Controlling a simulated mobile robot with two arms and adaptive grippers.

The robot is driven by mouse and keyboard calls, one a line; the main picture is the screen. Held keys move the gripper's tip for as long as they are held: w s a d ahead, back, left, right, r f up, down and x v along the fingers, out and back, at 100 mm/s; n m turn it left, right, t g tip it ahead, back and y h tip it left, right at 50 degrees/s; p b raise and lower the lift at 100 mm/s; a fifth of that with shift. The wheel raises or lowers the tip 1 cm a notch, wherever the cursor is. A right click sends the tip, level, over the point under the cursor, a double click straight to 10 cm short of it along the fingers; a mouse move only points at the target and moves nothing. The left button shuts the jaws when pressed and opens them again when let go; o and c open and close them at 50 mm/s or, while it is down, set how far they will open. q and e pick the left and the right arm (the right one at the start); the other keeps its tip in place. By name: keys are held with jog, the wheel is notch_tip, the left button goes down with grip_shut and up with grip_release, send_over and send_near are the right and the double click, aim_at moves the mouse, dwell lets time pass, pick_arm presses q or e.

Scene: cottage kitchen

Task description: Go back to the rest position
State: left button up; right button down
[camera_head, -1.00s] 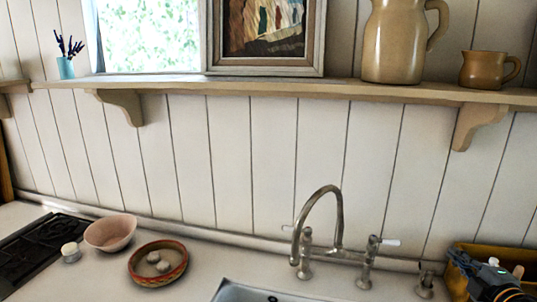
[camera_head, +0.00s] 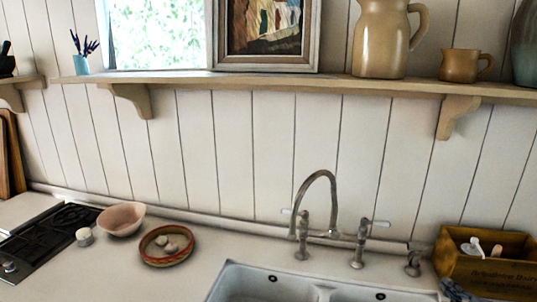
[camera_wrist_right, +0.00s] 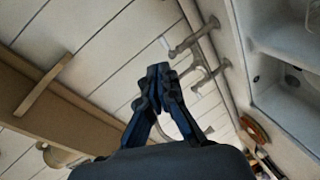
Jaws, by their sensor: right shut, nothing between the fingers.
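My right gripper (camera_wrist_right: 159,78) shows in the right wrist view with its dark fingers together and nothing between them. It points up past the tap toward the white panelled wall. In the head view only a small dark part of the right gripper (camera_head: 456,291) shows at the bottom edge, in front of the wooden box. My left gripper is in neither view.
A yellow-brown wooden box (camera_head: 490,278) stands at the counter's right. The tap (camera_head: 333,200) rises behind the white sink (camera_head: 235,283). A pink bowl (camera_head: 121,220) and a patterned dish (camera_head: 166,258) stand left. A shelf (camera_head: 290,86) holds a tall jug (camera_head: 381,40).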

jog(key=s+a+f+m+g, duration=0.3)
jog(key=s+a+f+m, duration=0.15)
jog(key=s+f, duration=0.35)
jog(key=s+a+f+m+g, duration=0.3)
jog(key=s+a+f+g, duration=0.1)
jog(key=s+a+f, duration=0.25)
jog(key=s+a+f+m+g+y, duration=0.1)
jog(key=s+a+f+m+g, duration=0.1)
jog(key=s+a, duration=0.4)
jog(key=s+a+f+m+g+y, duration=0.1)
jog(key=s+a+f+m+g, duration=0.2)
jog(key=s, duration=0.5)
notch_tip(320, 180, down, 31)
jog(key=s+n+g+b, duration=0.1)
jog(key=s+n+b, duration=0.1)
jog(key=b, duration=0.4)
pick_arm(q)
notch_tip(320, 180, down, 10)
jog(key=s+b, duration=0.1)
jog(key=b, duration=0.3)
pick_arm(e)
jog(key=s+d+f+g, duration=0.1)
jog(key=s+d+f, duration=0.1)
jog(key=s+f, duration=1.4)
notch_tip(320, 180, down, 4)
jog(key=shift+s+f, duration=0.1)
jog(key=shift+s, duration=0.05)
